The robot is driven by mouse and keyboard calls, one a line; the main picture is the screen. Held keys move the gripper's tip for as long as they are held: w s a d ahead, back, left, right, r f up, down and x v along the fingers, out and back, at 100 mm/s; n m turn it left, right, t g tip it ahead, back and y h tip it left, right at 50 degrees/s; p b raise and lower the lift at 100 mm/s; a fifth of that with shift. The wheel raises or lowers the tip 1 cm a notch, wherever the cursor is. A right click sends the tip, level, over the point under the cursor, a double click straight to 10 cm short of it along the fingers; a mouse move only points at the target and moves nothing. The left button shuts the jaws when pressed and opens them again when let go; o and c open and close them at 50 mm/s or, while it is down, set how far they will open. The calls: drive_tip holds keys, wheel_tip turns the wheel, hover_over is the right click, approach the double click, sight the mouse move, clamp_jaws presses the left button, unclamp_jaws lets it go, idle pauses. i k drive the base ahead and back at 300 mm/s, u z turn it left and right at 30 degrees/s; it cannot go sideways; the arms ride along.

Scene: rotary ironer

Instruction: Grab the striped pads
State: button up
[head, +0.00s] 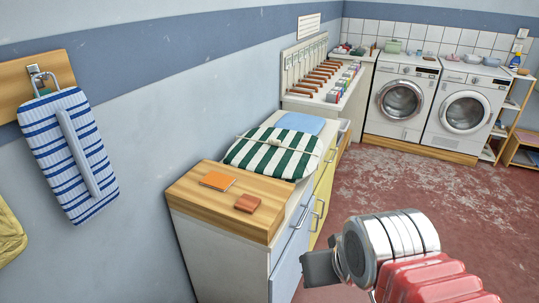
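A blue-and-white striped pad (50,150) hangs on the left wall from a metal hook (45,80) on a wooden board. A band or handle runs down its front. A green-and-white striped pad (268,153) lies on the counter, tied across with a thin pale cord. My gripper (318,268) shows at the lower middle right as a dark grey block beside a silver joint. It is right of and in front of the counter, apart from both pads. Its fingers cannot be made out, and nothing is seen held.
The cabinet's wooden top (212,213) carries an orange flat item (218,180) and a brown block (248,203). A light blue folded cloth (301,122) lies behind the green pad. Two washing machines (402,98) stand at the back. The red floor (420,185) is clear at right.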

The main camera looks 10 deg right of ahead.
sight(291, 156)
drive_tip(key=u, duration=4.65)
drive_tip(key=k, duration=0.8)
drive_tip(key=u, duration=0.1)
